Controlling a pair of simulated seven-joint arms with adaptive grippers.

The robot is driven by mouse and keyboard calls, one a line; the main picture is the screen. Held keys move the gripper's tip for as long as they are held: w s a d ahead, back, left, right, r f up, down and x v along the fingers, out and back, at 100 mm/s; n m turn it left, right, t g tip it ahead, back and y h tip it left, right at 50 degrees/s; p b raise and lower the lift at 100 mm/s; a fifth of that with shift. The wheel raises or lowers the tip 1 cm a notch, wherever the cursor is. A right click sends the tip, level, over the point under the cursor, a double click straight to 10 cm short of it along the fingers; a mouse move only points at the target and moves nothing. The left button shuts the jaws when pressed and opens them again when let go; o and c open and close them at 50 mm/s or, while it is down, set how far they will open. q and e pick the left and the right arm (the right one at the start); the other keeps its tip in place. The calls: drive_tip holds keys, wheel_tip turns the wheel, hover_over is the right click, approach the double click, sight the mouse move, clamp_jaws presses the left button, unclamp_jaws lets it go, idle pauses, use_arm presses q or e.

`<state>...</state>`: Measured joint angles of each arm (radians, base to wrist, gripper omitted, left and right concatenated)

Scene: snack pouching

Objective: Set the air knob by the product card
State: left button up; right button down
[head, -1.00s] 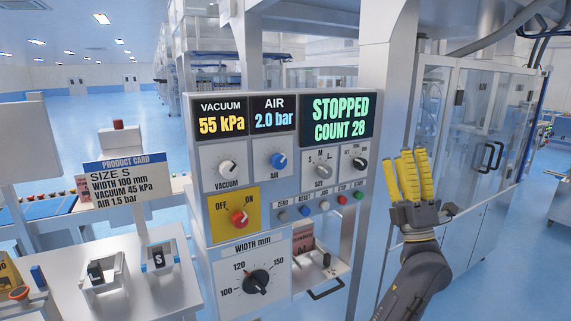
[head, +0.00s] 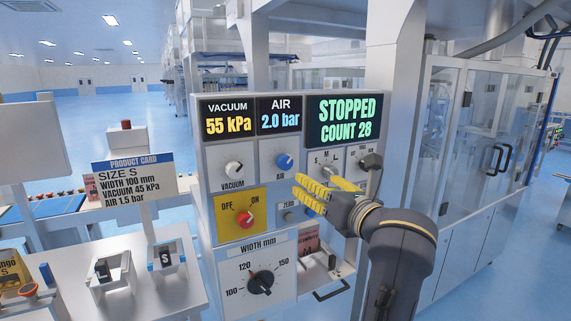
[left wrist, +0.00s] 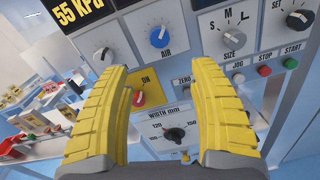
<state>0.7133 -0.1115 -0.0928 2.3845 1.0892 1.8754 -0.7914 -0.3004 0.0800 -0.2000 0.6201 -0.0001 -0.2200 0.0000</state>
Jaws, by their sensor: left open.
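The blue air knob (head: 284,161) is on the panel below the air display (head: 279,117), which reads 2.0 bar. Its white mark points up and right. It also shows in the left wrist view (left wrist: 158,37). The product card (head: 133,178) at left reads size S, width 100 mm, vacuum 45 kPa, air 1.5 bar. My left gripper (head: 311,193), with yellow fingers, is in front of the panel, below and right of the air knob and apart from it. In the left wrist view its fingers (left wrist: 160,80) are spread with nothing between them. My right gripper is not in view.
The vacuum knob (head: 234,170) is left of the air knob; the size knob (head: 327,166) is to its right. Below are a red switch (head: 245,218) on yellow and the width dial (head: 260,282). The vacuum display (head: 228,119) reads 55 kPa; another (head: 344,121) reads STOPPED, COUNT 28.

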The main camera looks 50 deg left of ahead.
sight(287, 164)
use_arm(q)
drive_tip(key=x, duration=1.6)
drive_tip(key=shift+a, duration=0.3)
drive_tip(key=shift+o, duration=0.2)
drive_tip(key=c, duration=1.4)
drive_tip(key=shift+o, duration=0.2)
drive_tip(key=shift+w, duration=0.1)
clamp_jaws()
drive_tip(key=n, duration=0.3)
drive_tip(key=shift+n, duration=2.6)
